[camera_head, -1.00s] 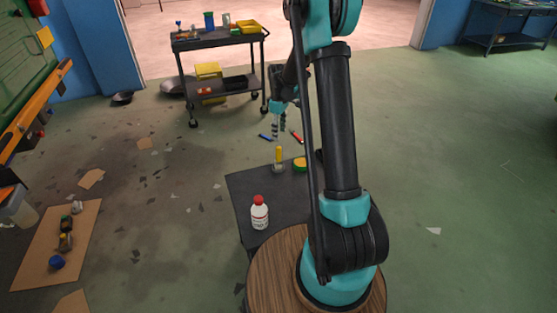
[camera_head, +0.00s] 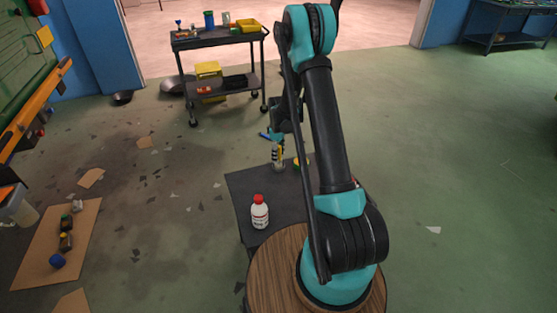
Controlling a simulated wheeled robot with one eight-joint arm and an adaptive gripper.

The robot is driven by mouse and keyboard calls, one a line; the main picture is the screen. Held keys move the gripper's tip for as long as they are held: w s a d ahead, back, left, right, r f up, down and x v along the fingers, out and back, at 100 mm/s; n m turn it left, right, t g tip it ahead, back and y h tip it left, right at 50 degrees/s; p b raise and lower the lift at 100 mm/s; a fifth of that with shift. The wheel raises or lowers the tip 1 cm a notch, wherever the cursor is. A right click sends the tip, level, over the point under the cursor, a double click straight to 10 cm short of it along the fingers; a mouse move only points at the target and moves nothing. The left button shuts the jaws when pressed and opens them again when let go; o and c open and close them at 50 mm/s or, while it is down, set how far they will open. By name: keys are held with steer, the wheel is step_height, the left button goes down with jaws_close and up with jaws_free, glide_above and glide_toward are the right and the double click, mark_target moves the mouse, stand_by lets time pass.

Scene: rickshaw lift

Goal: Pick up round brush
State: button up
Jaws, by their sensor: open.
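The round brush appears to be the small upright item with a yellow handle and a pale lower end (camera_head: 278,168), at the far edge of the dark tabletop (camera_head: 243,184). My gripper (camera_head: 278,157) points down at its handle, with the fingers overlapping the handle in the picture. The fingers are open. The handle is partly hidden behind them, and I cannot tell whether they touch it.
A white bottle with a red cap (camera_head: 260,212) stands nearer on the same tabletop. A yellow item (camera_head: 299,164) sits just right of the brush, partly hidden by my arm. A wheeled cart (camera_head: 222,84) stands behind. Cardboard (camera_head: 72,228) with small items lies at left.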

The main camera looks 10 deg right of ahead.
steer(key=shift+f, duration=0.15)
jaws_close()
stand_by(0.4)
